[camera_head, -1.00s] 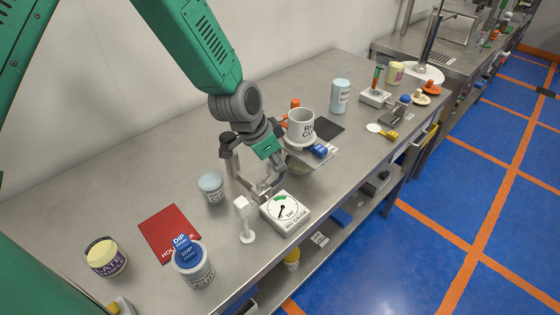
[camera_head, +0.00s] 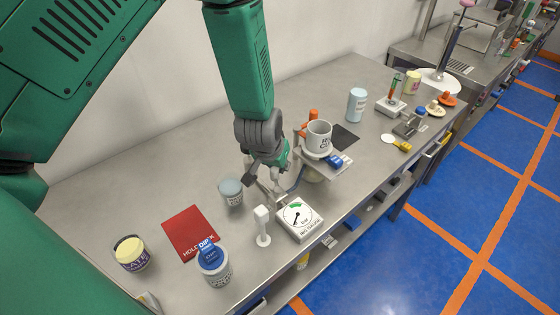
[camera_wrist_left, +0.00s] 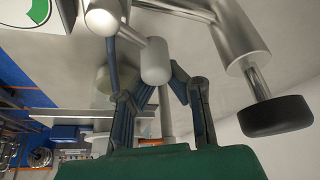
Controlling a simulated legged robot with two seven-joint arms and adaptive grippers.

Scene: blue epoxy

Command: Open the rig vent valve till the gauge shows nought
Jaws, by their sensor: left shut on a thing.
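The white square gauge (camera_head: 299,219) sits near the bench's front edge. Its dial has a green band at the top and a dark needle pointing toward the lower left; the figures are too small to read. Part of the gauge shows in the wrist view (camera_wrist_left: 38,14). My left gripper (camera_head: 272,188) is low, just behind the gauge. In the wrist view its fingers are shut on a rounded grey valve handle (camera_wrist_left: 155,62) beside metal pipework (camera_wrist_left: 235,30). The arm and fingers hide most of the valve in the head view. My right gripper is not in view.
A white post (camera_head: 263,226) stands left of the gauge, and a lidded jar (camera_head: 231,194) behind that. A mug (camera_head: 319,136) on a raised stand is close at the right. The back left bench is clear.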

